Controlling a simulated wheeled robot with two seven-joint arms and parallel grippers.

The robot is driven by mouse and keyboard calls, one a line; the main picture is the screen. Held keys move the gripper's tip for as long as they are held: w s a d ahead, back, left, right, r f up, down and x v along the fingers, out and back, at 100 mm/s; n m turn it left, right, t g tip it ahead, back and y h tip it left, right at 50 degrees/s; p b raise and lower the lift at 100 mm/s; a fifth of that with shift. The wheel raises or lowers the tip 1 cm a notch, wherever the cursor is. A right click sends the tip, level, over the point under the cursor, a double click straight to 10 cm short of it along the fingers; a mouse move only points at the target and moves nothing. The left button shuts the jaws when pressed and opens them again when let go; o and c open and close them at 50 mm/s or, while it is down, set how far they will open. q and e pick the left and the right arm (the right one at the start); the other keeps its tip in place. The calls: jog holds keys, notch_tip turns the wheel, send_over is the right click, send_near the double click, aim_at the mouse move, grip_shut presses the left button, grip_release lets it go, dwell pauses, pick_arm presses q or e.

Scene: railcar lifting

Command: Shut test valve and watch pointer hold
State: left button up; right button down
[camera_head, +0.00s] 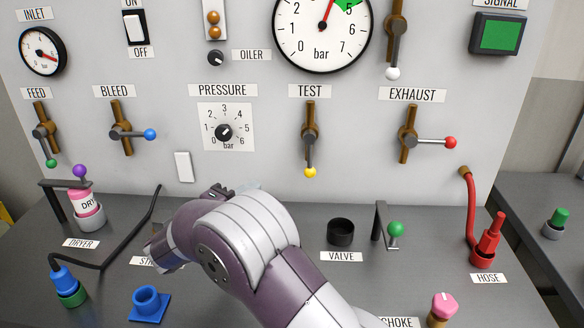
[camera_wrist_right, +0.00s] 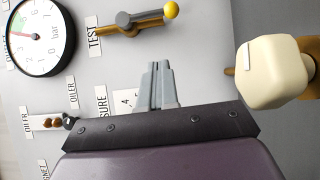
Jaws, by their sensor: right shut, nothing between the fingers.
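The TEST valve (camera_head: 310,137) is a bronze valve on the panel. Its grey lever hangs down and ends in a yellow knob. In the right wrist view the TEST valve (camera_wrist_right: 145,22) is above my fingers. My right gripper (camera_wrist_right: 158,68) is shut and empty, its fingertips apart from the yellow knob. In the head view its fingers are mostly hidden by my wrist, below the PRESSURE dial. The large gauge (camera_head: 310,45) has a red pointer near upright, just left of a green sector; its top is cut off. It also shows in the right wrist view (camera_wrist_right: 38,50). My left gripper is out of view.
The PRESSURE dial (camera_head: 224,128) is left of the TEST valve and the EXHAUST valve (camera_head: 408,135) right. A black cup (camera_head: 341,233) and a green-knobbed handle (camera_head: 395,229) stand on the bench.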

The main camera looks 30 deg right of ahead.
aim_at(310, 156)
jog(key=s+d+b+x, duration=0.1)
jog(key=s+x, duration=0.1)
jog(key=x, duration=1)
jog(key=shift+d+r, duration=0.15)
jog(key=shift+d, duration=0.25)
